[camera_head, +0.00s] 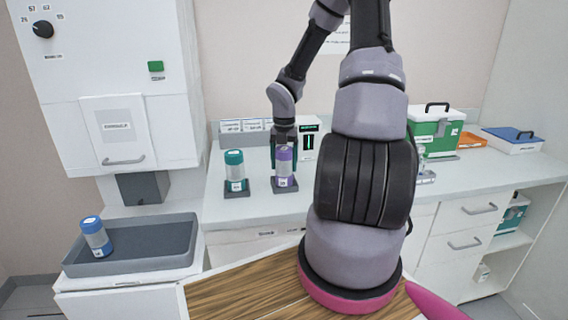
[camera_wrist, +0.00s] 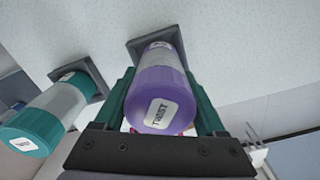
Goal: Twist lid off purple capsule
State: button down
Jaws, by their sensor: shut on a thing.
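The purple capsule (camera_head: 285,176) stands upright in a small dark base on the counter. Its purple lid (camera_head: 284,153) is on top of a pale body with a label. My gripper (camera_head: 284,150) points down over it, with a finger on each side of the lid. In the wrist view the purple lid (camera_wrist: 157,95) has a white label reading "TWIST" and sits between the teal fingers of my gripper (camera_wrist: 160,100). The gripper is shut on the lid. The lid appears seated on the body (camera_wrist: 160,55), which stands in its dark base.
A teal-lidded capsule (camera_head: 235,172) stands in its own base just left, also in the wrist view (camera_wrist: 50,115). A blue-lidded capsule (camera_head: 95,238) leans in a grey tray (camera_head: 150,252) at left. A green-white case (camera_head: 434,130) stands right. Counter between is partly hidden by my arm.

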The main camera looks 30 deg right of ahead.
aim_at(284, 149)
jog(key=n, duration=0.3)
jog(key=shift+n, duration=0.4)
jog(key=shift+r, duration=4.75)
